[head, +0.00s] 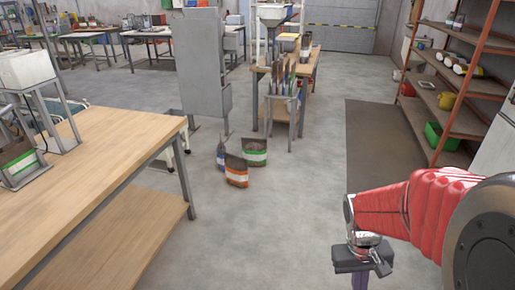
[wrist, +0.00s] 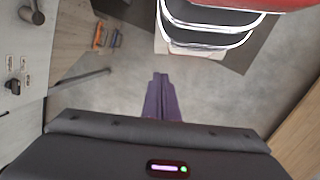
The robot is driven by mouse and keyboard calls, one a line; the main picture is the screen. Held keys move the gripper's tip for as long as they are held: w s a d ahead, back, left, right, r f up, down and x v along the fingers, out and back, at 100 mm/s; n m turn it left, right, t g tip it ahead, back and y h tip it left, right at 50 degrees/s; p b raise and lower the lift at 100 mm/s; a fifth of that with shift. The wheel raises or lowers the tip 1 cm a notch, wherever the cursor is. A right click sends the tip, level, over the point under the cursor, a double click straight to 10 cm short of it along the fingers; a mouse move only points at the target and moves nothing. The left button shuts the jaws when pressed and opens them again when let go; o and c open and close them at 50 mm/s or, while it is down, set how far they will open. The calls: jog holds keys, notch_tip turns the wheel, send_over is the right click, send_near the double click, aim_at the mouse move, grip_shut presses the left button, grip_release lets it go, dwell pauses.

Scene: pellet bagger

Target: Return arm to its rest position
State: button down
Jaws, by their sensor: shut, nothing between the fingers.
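My gripper (head: 359,282) hangs pointing down at the lower right of the head view, below my red-sleeved arm. In the wrist view my gripper (wrist: 160,76) shows as two purple fingers lying together, with nothing between them. It is over open grey floor, apart from any object. The fingertips are cut off by the lower edge of the head view.
A wooden bench (head: 95,165) stands at left. Several bags, including an orange-banded one (head: 236,172), stand on the floor ahead. A grey cabinet (head: 200,70) and a narrow table stand behind. Orange-framed shelves (head: 462,85) line the right. The floor between is clear.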

jog(key=s+a+r+t, duration=0.1)
jog(key=a+r+t, duration=0.2)
jog(key=a+r, duration=0.2)
jog(key=s+a+r+t+y, duration=0.1)
jog(key=a+r+t, duration=0.3)
jog(key=r, duration=0.8)
jog(key=shift+s+a+r+n+y, duration=0.3)
jog(key=shift+s+a+n, duration=0.15)
jog(key=shift+a, duration=0.5)
jog(key=shift+s, duration=0.1)
